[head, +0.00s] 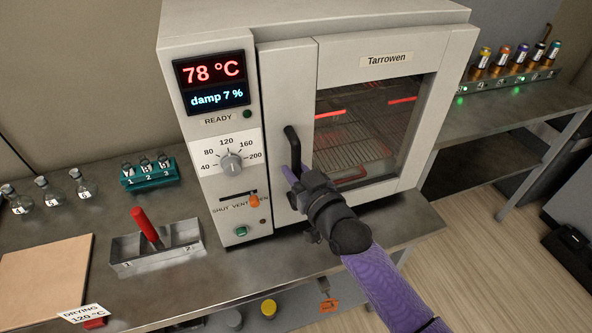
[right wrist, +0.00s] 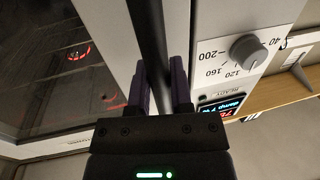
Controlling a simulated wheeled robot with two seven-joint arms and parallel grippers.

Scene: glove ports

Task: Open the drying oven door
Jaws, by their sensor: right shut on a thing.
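The drying oven (head: 345,48) is a pale cabinet labelled Tarrowen, standing on the metal bench. Its door (head: 385,75) has a dark window with wire racks and glowing red bars behind it. The door looks closed. A black vertical bar handle (head: 291,140) is on the door's left side. My right gripper (head: 292,176) is at the lower part of this handle. In the right wrist view the purple fingers (right wrist: 160,88) are shut around the black handle (right wrist: 150,40), one on each side. My left gripper is in neither view.
The control panel shows 78 °C, damp 7 % and READY, with a dial (head: 232,163) and an orange vent slider (head: 254,201). A metal holder (head: 157,259) with a red-handled tool, a teal rack (head: 150,180) and flasks (head: 82,187) stand left.

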